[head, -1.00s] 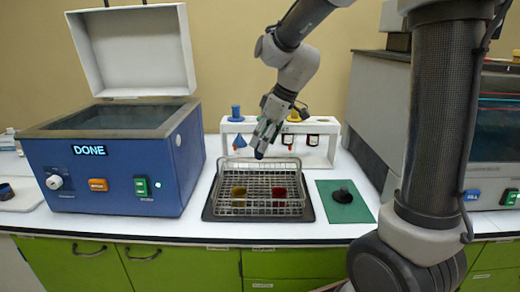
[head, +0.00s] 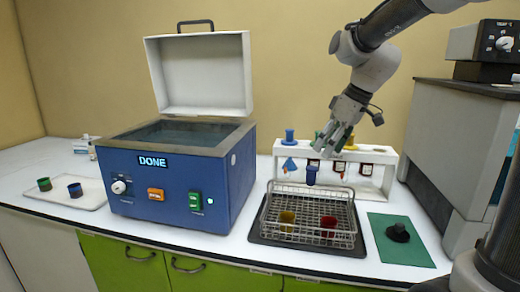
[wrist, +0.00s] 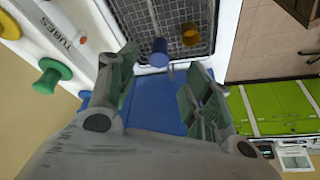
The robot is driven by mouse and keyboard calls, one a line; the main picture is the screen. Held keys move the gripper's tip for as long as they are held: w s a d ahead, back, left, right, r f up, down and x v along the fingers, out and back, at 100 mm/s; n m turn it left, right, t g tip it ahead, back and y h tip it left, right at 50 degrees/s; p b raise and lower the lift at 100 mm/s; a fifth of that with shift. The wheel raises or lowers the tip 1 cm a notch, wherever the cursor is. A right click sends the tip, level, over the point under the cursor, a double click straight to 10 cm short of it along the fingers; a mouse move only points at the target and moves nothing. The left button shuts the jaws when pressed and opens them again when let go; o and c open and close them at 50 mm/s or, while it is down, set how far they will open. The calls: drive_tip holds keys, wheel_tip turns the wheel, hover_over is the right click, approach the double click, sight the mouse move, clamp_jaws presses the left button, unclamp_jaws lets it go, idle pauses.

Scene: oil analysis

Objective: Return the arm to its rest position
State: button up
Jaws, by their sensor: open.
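My arm reaches in from the upper right in the head view. My gripper (head: 335,141) is open above the white rack (head: 387,177), its fingers pointing down. In the wrist view the fingers (wrist: 163,78) are spread with nothing between them. A small dark blue cylinder (head: 311,175) shows below the gripper, by the back left of the wire basket. It also shows in the wrist view (wrist: 159,51), past the fingertips and apart from them. I cannot tell what supports it.
The wire basket (head: 343,241) holds a yellow cup (head: 287,221) and a red cup (head: 328,226). The blue bath (head: 165,186) has its lid open and reads DONE. A green mat (head: 412,258) bears a black knob-like object (head: 398,233). A grey machine (head: 462,150) stands at right.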

drive_tip(key=s+d+m+h, duration=0.1)
drive_tip(key=s+d+m, duration=0.1)
drive_tip(key=s, duration=0.5)
drive_tip(key=s+d+f+m+t+h, duration=0.1)
drive_tip(key=s+d+m, duration=0.2)
drive_tip(key=s+d, duration=0.2)
drive_tip(key=s+d+f+m+h, duration=0.1)
drive_tip(key=s+d+m, duration=0.2)
drive_tip(key=s, duration=0.8)
drive_tip(key=shift+s+d+f, duration=0.2)
drive_tip(key=shift+d, duration=0.45)
